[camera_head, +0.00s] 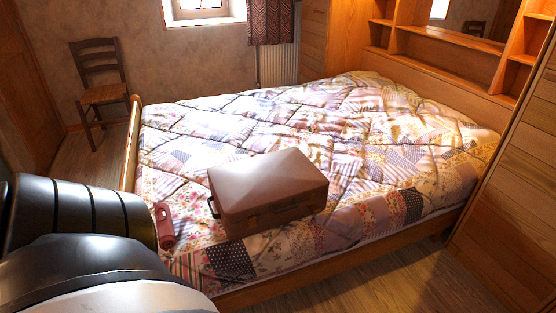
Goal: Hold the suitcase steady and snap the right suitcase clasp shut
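A brown suitcase (268,184) lies flat near the front edge of the bed, and its lid looks down. A dark handle (212,207) shows at its left end. Its front side faces me, but the clasps are too small and shaded to tell whether they are open or shut. A black and white part of my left arm fills the lower left corner, apart from the suitcase in the picture. Neither my left nor my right gripper shows.
The bed (220,120) has a patchwork quilt with wide free room behind the suitcase. A small reddish object (165,228) lies left of the suitcase. A wooden chair (99,85) stands at the back left. Wooden cabinets (515,150) border the right.

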